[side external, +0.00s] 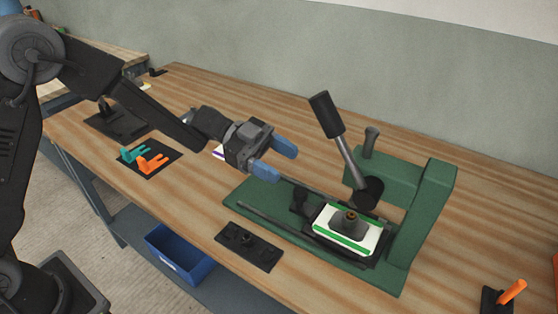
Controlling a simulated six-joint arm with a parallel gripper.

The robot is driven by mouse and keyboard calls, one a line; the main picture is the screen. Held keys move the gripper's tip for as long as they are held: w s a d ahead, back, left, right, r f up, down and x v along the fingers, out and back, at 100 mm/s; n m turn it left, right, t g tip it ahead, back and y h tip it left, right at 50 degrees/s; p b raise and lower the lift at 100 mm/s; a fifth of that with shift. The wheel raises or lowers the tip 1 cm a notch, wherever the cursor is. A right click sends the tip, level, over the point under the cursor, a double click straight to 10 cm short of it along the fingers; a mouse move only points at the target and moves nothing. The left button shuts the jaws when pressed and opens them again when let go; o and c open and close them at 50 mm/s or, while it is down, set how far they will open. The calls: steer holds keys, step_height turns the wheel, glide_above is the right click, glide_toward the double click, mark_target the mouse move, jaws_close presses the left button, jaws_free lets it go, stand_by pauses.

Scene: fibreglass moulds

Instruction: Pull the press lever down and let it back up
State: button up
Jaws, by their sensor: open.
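The press (427,205) is a green frame on a green base at the right of the side external view. Its lever (343,142) is a grey rod with a black grip at the top. It stands raised, leaning up and to the left from a black hub (367,192). Under the hub, a white and green block (347,233) with a dark fitting on top sits on the press bed. My gripper (275,158) has blue fingertips, is open and empty, and is left of the lever, apart from it.
A black mat (149,158) with teal and orange pieces lies at left. A black plate (249,246) lies in front of the press. An orange-handled tool (511,291) stands at the right front. A blue bin (180,256) is below the table's front edge.

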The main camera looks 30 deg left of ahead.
steer(key=a+r, duration=0.2)
steer(key=a, duration=1.1)
steer(key=shift+s+r, duration=0.25)
steer(key=shift+s, duration=0.05)
steer(key=shift+a, duration=0.1)
